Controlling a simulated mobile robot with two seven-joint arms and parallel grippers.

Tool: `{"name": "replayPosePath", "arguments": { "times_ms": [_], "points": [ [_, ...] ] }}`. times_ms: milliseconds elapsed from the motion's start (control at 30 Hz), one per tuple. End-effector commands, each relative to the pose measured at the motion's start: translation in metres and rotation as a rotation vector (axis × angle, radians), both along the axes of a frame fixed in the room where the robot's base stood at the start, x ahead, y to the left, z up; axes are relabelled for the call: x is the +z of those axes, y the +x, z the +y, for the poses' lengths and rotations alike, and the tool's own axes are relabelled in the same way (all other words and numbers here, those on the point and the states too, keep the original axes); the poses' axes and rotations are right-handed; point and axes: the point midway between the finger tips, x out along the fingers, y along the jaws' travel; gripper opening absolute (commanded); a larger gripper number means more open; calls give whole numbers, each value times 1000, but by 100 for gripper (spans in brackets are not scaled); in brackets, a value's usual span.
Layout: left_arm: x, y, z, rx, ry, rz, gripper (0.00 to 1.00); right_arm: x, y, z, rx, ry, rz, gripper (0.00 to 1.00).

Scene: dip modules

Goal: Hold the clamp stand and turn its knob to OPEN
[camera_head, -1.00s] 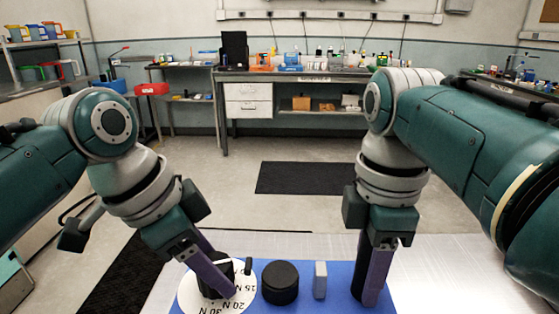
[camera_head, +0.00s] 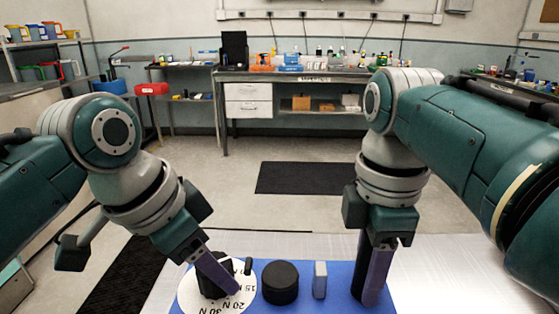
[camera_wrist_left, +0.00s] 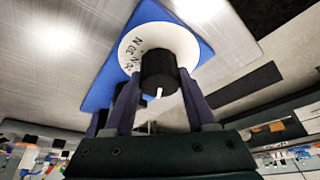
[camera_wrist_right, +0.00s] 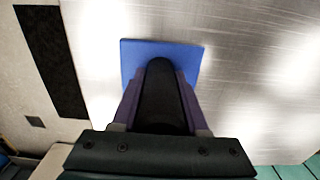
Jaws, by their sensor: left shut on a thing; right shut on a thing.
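The clamp stand has a blue base (camera_head: 340,288) on the table. A white dial (camera_head: 186,292) with force marks such as 15 N, 20 N and 30 N lies at its left end. A black knob (camera_head: 209,284) stands on the dial. My left gripper (camera_head: 222,277) is shut on the knob. The left wrist view shows the knob (camera_wrist_left: 158,70) between the fingers, with a white line on it. No OPEN mark is readable. My right gripper (camera_head: 371,280) is shut on a black upright post (camera_wrist_right: 160,95) at the base's right end.
A short black cylinder (camera_head: 280,283) and a small grey block (camera_head: 320,281) stand on the base between my grippers. A small black peg (camera_head: 248,265) stands by the dial's edge. The metal tabletop (camera_head: 440,270) is clear on the right.

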Motion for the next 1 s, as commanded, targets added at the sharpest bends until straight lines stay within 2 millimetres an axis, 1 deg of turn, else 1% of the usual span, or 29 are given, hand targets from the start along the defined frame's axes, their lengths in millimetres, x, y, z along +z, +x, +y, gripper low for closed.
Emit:
{"name": "replayPosePath", "arguments": {
  "times_ms": [700,1000],
  "points": [
    [0,0,-1,670,-1,-1,0,0,0,0,-1,-1,2,0],
    [0,0,-1,890,-1,-1,0,-1,0,0,0,-1,2,0]
  ]
}}
